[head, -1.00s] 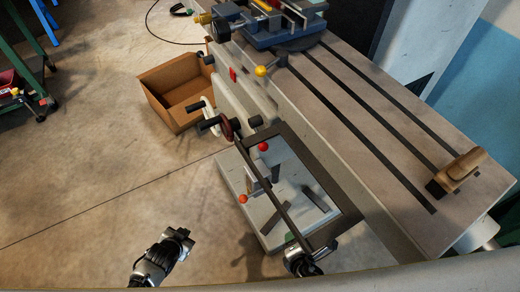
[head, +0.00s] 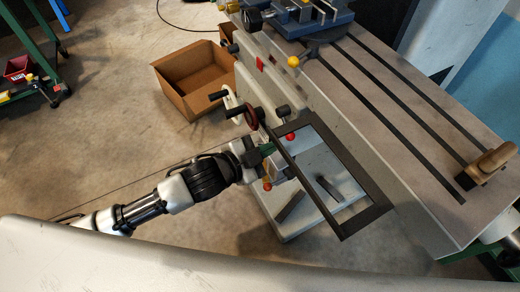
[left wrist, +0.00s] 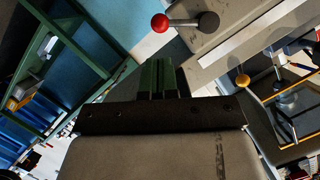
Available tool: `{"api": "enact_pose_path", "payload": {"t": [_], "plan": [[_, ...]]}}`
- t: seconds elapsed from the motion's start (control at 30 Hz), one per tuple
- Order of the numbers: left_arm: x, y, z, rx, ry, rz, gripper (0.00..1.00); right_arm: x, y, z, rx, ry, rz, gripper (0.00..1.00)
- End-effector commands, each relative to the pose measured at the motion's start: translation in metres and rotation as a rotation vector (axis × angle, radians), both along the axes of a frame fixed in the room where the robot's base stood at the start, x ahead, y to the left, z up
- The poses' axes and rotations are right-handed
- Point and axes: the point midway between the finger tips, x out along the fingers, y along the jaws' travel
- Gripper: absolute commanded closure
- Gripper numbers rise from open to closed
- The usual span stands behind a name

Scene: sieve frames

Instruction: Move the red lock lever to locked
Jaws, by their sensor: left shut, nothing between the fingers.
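Two red ball knobs show in the head view: an upper red knob (head: 291,136) by the dark frame's upper edge, and a lower red knob (head: 267,185) just below my left gripper. I cannot tell which one is the lock lever's. In the left wrist view a red ball lever (left wrist: 160,22) sticks out from a round pivot on a pale surface, just past the fingertips. My left gripper (head: 265,150) is shut and empty, its green fingers (left wrist: 158,78) beside the dark frame (head: 362,212). Touching cannot be judged. My right gripper is out of view.
A pale base plate (head: 290,222) lies under the dark frame. A long slotted machine table (head: 415,120) runs along the right. A handwheel (head: 251,117) stands close above my left gripper. A cardboard box (head: 180,87) sits on the floor behind; open floor lies left.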

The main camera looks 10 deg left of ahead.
Motion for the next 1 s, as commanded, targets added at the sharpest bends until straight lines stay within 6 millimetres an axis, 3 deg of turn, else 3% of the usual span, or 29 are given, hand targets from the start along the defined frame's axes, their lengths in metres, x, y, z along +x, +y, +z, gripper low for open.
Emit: {"api": "enact_pose_path", "payload": {"t": [0.2,0.4,0.83,1.0], "plan": [[0.027,-0.027,-0.009,0.0,-0.002,0.0,1.0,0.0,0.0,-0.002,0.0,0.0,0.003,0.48],[0.039,-0.038,-0.014,0.001,0.0,0.001,1.0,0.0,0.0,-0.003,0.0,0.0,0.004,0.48],[0.041,-0.039,-0.016,0.009,-0.01,0.001,1.0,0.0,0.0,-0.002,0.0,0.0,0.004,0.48],[0.043,-0.037,-0.027,0.092,-0.123,0.002,1.0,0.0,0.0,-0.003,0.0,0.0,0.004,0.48]]}}
